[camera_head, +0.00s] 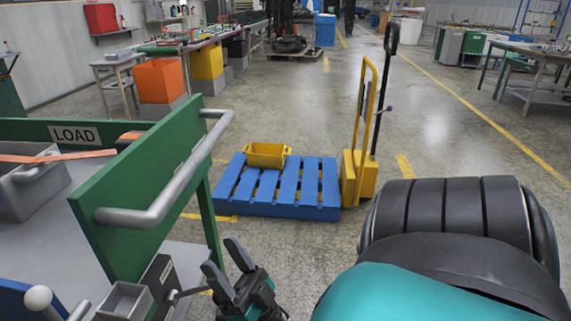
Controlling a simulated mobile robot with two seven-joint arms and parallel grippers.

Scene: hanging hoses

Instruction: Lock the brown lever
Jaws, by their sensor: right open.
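My right gripper (223,259) is at the bottom centre, beside the lower part of the green cart (145,195). Its two dark fingers point up and are apart, with nothing between them. A small grey lever (188,293) on a dark bracket (156,280) is just left of the gripper; I cannot tell whether they touch. No lever can be clearly told as brown. An orange-brown strip (60,157) lies across a grey bin on the cart. My left gripper is not in view.
The cart's grey handle (170,205) juts out above my gripper. A blue pallet (300,190) with a yellow bin (267,155) lies ahead, next to a yellow pallet truck (359,175). Open floor (440,130) is beyond and to the right.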

